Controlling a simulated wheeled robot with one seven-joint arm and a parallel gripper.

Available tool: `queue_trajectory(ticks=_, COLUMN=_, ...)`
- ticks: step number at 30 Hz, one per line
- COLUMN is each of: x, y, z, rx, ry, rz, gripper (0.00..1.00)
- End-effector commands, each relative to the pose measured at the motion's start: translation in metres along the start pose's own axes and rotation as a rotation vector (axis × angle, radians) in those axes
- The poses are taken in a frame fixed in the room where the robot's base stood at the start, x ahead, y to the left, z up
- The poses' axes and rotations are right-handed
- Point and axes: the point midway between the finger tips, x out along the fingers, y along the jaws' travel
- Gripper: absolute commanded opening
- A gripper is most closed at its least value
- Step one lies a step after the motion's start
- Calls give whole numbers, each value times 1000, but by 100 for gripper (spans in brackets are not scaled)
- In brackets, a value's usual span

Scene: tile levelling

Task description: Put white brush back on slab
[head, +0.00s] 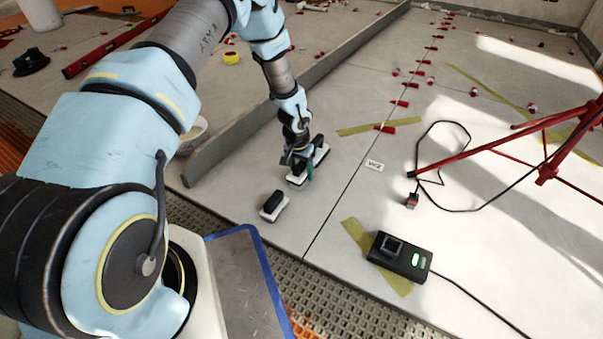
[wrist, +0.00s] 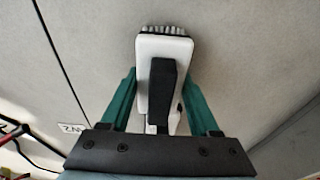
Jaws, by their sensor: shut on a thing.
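The white brush (head: 320,152) has a white body, a black grip on top and pale bristles at one end. It is at my gripper (head: 300,168), low over the grey slab (head: 240,170). I cannot tell if it touches the slab. In the wrist view the brush (wrist: 176,50) lies between the teal fingers of my gripper (wrist: 160,100), with the bristles at the far end. My gripper is shut on the brush. The fingers and palm hide part of it.
A smaller white block with a black top (head: 274,206) lies nearer on the slab. A black box with a green light (head: 400,256) and a red tripod (head: 546,172) stand right. A long metal straightedge (head: 235,150) lies left of the gripper. Red clips line the joint behind.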

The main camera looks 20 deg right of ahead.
Motion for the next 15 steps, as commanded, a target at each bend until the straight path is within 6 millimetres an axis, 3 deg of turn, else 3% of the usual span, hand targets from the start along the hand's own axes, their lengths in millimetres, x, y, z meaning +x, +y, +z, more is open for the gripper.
queue_trajectory(ticks=6, x=3, y=0, z=1, rx=0, ry=-1, rz=0, gripper=0)
queue_trajectory(ticks=7, x=2, y=0, z=1, rx=0, ry=-1, rz=0, gripper=66)
queue_trajectory(ticks=15, x=2, y=0, z=1, rx=0, ry=-1, rz=0, gripper=92)
